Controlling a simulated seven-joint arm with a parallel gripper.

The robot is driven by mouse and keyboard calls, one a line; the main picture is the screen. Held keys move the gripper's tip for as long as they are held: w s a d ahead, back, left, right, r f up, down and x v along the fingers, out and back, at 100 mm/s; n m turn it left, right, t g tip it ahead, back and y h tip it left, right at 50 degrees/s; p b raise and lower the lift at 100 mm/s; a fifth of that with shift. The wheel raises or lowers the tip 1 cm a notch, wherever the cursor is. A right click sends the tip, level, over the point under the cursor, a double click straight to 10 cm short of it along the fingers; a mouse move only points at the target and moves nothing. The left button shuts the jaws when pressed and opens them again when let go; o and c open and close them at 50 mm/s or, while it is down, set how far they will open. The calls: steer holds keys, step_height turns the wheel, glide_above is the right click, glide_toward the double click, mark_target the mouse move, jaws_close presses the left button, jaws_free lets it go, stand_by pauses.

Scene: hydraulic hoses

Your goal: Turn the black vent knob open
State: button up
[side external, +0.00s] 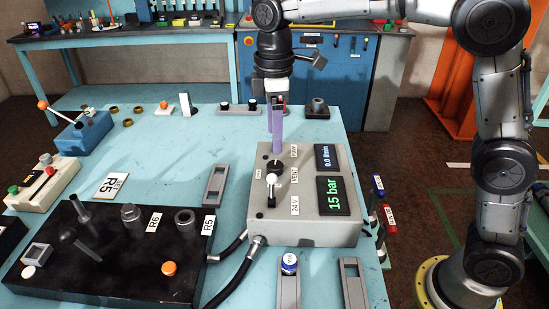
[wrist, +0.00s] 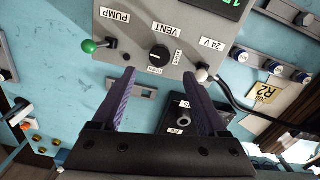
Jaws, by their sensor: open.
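The black vent knob (wrist: 160,55) is a round knob on the grey control box (wrist: 190,15), beside the VENT label. It also shows in the side view (side external: 274,168). A small light mark shows on the knob, but its exact setting is too small to read. My gripper (side external: 276,152) points down over the box, its purple fingertips just above the knob. In the wrist view my gripper (wrist: 159,74) is open and empty. Its fingers are spread wider than the knob, which lies a little beyond the tips. Contact is not visible.
A green-tipped pump lever (wrist: 89,46) and a white-tipped 24 V switch (wrist: 202,74) flank the knob. The box display (side external: 334,196) reads 15 bar. A black manifold (side external: 110,255) with hoses stands at front left. The blue tabletop (side external: 220,140) behind the box has clear room.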

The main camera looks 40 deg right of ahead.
mark_target(274, 165)
step_height(274, 165, down, 8)
steer(key=shift+r, duration=0.25)
jaws_close()
stand_by(0.4)
